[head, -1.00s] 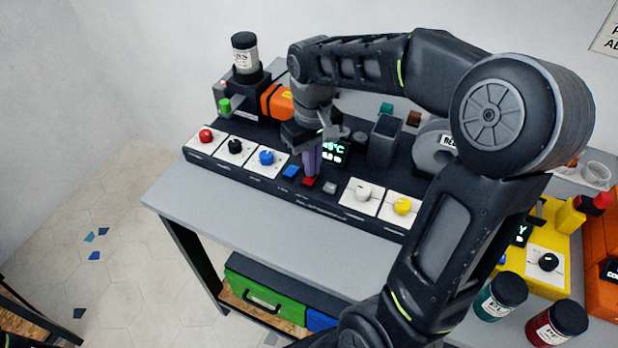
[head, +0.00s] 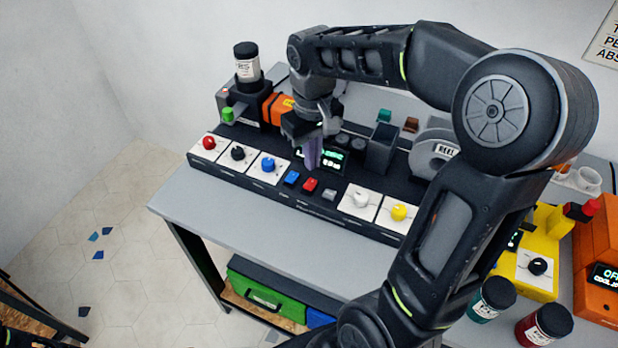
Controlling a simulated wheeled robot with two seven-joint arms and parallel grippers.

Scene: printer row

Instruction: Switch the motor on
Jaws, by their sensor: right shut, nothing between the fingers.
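A long black control panel (head: 262,186) lies on the grey table. It bears a red knob (head: 209,143), a black knob (head: 238,153), a blue knob (head: 268,165), a white knob (head: 361,199) and a yellow knob (head: 399,212). Between them are a blue button (head: 291,177), a red button (head: 310,184) and a grey button (head: 329,194). A small lit display (head: 333,160) is partly hidden by my right gripper (head: 312,162), which is shut and empty, fingers down just behind the red button. Labels are too small to read.
A jar (head: 247,63) stands on the machine behind the panel, beside an orange part (head: 278,108). A grey reel (head: 433,150), a yellow unit (head: 530,268) and an orange unit (head: 597,268) are to the right. The table's front strip (head: 235,222) is clear.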

